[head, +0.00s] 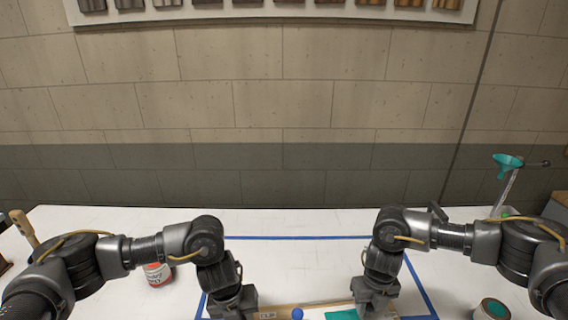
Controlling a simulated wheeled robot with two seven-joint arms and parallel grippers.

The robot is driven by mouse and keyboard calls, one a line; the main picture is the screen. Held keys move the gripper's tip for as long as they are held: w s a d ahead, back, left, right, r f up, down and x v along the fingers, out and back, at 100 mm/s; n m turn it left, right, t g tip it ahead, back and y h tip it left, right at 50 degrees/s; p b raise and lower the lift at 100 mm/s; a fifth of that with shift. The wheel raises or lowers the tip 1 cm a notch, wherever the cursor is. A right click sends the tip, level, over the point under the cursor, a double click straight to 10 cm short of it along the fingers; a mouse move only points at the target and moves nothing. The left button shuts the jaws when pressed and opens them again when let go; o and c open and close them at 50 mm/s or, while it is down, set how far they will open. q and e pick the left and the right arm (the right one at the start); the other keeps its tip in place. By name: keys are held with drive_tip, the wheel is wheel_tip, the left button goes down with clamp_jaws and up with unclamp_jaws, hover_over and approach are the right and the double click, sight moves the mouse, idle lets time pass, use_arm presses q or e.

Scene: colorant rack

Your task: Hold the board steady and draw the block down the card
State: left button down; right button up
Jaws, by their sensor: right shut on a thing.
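The tan board (288,307) shows only as a strip at the bottom edge, between my two hands; the rest of it is cut off. A white card (316,309) lies on it, with a teal patch (341,314) beside my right gripper and a blue round spot (297,313) to the left. My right gripper (375,303) points down at the board's right part and is shut on the block, which its own body and the frame edge hide. My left gripper (236,304) points down at the board's left end; its fingertips are out of frame.
Blue tape (300,237) outlines an area on the white table (120,222). A red-labelled jar (157,273) stands left, behind my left arm. An open can (491,309) is at the lower right. The table's back middle is clear.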

drive_tip(key=shift+d, duration=0.25)
drive_tip(key=shift+w+d, duration=0.1)
drive_tip(key=shift+d, duration=1.15)
drive_tip(key=o, duration=1.2)
drive_tip(key=shift+c, duration=0.2)
drive_tip(key=shift+a, duration=0.1)
wheel_tip(320, 180, up, 12)
